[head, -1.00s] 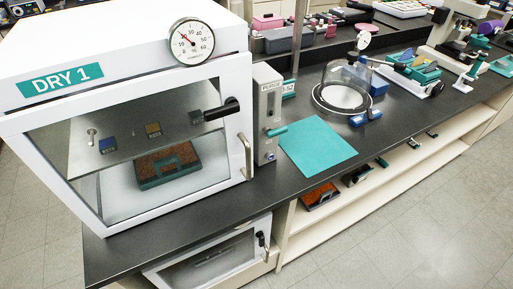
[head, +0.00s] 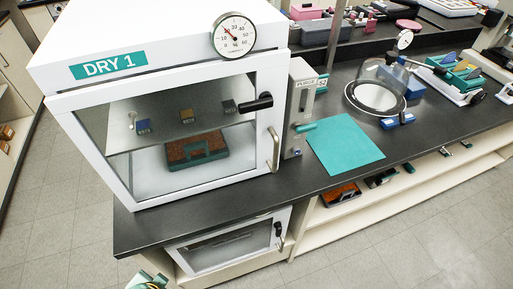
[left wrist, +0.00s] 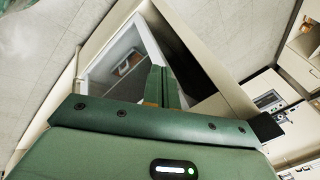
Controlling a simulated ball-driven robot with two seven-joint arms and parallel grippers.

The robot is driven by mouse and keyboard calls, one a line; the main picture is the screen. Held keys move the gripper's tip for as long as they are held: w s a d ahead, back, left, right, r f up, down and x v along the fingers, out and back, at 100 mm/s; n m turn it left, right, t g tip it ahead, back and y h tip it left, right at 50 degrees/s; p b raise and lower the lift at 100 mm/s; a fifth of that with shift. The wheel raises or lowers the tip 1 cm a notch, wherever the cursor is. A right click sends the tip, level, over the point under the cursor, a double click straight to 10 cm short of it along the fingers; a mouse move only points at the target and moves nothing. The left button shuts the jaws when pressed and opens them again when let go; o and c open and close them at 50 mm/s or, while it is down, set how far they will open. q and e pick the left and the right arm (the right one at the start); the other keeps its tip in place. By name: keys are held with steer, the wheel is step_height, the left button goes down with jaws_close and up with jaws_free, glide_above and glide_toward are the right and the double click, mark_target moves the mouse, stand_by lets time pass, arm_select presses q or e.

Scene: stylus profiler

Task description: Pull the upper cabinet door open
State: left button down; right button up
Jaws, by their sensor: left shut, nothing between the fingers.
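The upper cabinet, labelled DRY 1 (head: 108,65), is a white box on the dark bench at left of centre in the head view. Its upper cabinet door (head: 100,188) has a white frame and a clear pane, and looks shut. A black latch (head: 256,103) and an upright metal bar handle (head: 274,150) sit at the door's right side. My left gripper (left wrist: 158,80) shows in the left wrist view with its green fingers together and empty, apart from the upper door's handle. A green part at the head view's bottom edge seems to be mine. My right gripper is not in view.
A lower cabinet (head: 225,248) with a glazed door and black latch sits under the bench. A grey instrument box (head: 301,110) stands close right of the upper cabinet, beside a teal mat (head: 345,145). The floor in front is clear.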

arm_select(q)
step_height(320, 180, up, 18)
steer(key=w+a+t+y, duration=0.2)
steer(key=w, duration=0.1)
steer(key=w+d+r+n+t+h, duration=0.3)
steer(key=w+d+n+h, duration=0.5)
steer(key=w+d, duration=0.3)
steer(key=w+d+r+n+t+h, duration=0.3)
steer(key=w+d+n+h, duration=0.5)
steer(key=d, duration=1.2)
steer(key=w+r, duration=0.1)
steer(key=w, duration=0.2)
steer(key=shift+d+n+t, duration=0.2)
steer(key=shift+n+t, duration=0.1)
steer(key=shift+n, duration=0.1)
